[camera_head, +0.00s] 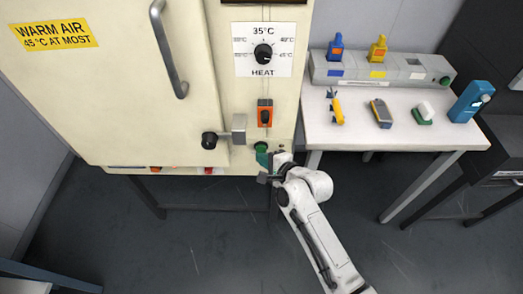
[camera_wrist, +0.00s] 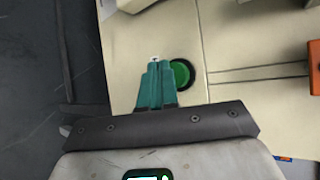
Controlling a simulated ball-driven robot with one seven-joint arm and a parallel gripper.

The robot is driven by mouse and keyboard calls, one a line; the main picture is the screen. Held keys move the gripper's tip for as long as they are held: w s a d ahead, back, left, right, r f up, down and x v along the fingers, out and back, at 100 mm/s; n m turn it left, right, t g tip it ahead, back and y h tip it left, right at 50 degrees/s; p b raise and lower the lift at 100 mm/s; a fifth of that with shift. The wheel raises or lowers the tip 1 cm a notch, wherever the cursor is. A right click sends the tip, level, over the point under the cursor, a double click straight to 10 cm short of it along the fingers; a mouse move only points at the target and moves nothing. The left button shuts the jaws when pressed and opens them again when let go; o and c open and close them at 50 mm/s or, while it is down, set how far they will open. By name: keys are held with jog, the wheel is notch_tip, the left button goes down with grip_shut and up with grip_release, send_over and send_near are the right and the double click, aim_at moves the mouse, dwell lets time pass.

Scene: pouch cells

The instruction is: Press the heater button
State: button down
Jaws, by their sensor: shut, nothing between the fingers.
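The cream heater cabinet (camera_head: 130,90) stands at the left of the head view, with a dial (camera_head: 263,53) marked HEAT on its right panel. A round green button (camera_head: 260,146) sits low on that panel, partly hidden by my gripper (camera_head: 263,158) in the head view. In the wrist view the green button (camera_wrist: 182,72) shows within a dark ring. My gripper (camera_wrist: 154,62) has its teal fingers together and empty, with the tips just left of the button there. I cannot tell whether they touch the panel.
An orange switch (camera_head: 265,113) and a latch with a black knob (camera_head: 210,140) are above and left of my gripper. A white table (camera_head: 440,138) at the right carries a grey rack (camera_head: 330,70), a yellow tool (camera_head: 337,108), a meter (camera_head: 381,113) and a blue device (camera_head: 470,102).

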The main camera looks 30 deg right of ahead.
jog(key=shift+w, duration=0.15)
dwell(0.5)
jog(key=shift+w+d, duration=0.2)
jog(key=shift+w, duration=0.05)
jog(key=shift+w+d, duration=0.1)
jog(key=shift+w, duration=0.05)
dwell(0.4)
jog(key=shift+s+a+p, duration=0.3)
jog(key=shift+s+p, duration=0.25)
jog(key=shift+p, duration=0.05)
jog(key=s+a+p, duration=0.3)
jog(key=s+p, duration=0.1)
jog(key=s, duration=0.1)
dwell(0.6)
jog(key=shift+s, duration=0.1)
